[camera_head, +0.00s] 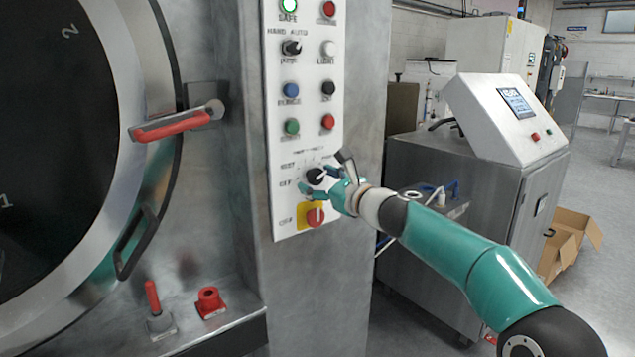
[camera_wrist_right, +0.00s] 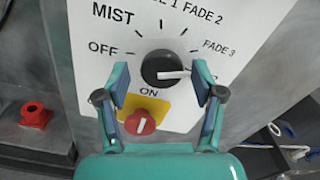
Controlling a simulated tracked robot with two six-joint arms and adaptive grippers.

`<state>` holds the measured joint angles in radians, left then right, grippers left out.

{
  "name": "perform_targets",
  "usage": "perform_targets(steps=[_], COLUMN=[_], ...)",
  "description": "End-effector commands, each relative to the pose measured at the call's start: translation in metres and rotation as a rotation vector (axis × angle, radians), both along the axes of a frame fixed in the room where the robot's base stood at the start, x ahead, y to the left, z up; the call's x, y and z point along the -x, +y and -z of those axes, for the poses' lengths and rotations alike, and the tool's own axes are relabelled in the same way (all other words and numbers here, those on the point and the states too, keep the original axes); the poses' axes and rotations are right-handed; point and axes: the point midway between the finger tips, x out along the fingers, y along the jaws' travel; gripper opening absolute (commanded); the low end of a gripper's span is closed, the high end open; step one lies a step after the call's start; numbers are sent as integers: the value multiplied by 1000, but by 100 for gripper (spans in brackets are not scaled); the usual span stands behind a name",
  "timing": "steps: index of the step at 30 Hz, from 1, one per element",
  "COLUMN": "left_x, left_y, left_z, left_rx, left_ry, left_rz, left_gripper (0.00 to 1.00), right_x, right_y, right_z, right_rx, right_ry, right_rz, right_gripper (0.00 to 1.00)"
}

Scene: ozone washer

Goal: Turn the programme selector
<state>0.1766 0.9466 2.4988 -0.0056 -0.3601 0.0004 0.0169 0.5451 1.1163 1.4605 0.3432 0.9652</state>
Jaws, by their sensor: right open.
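The programme selector is a black round knob with a white pointer on the white control panel; it shows in the head view (camera_head: 315,176) and in the right wrist view (camera_wrist_right: 160,64). Labels OFF, MIST and several FADE marks ring it. Its pointer points right, a little below the FADE 3 mark. My teal right gripper (camera_head: 320,181) is at the panel's lower part. In the right wrist view the right gripper (camera_wrist_right: 162,82) is open, one finger on each side of the knob, with gaps visible. My left gripper is out of view.
A red switch on a yellow plate (camera_head: 304,214) sits just below the selector. More buttons (camera_head: 291,90) and a HAND/AUTO switch (camera_head: 291,47) are above. A red-handled lever (camera_head: 172,127) stands by the round door at left. A steel cabinet (camera_head: 440,230) is at right.

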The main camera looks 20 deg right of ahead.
Motion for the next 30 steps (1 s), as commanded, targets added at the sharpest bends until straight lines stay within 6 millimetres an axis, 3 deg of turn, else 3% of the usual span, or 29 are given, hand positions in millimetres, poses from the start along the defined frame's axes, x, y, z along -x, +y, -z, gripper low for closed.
perform_targets(steps=[11, 30], left_x=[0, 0], left_y=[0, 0], left_z=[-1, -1], left_rx=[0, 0], left_ry=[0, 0], left_rz=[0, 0], left_gripper=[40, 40], right_x=[11, 107], right_y=[-4, -39], right_z=[-4, -1], right_rx=[-1, -1], right_ry=[-4, -2], right_rz=[0, 2], right_gripper=[68, 68])
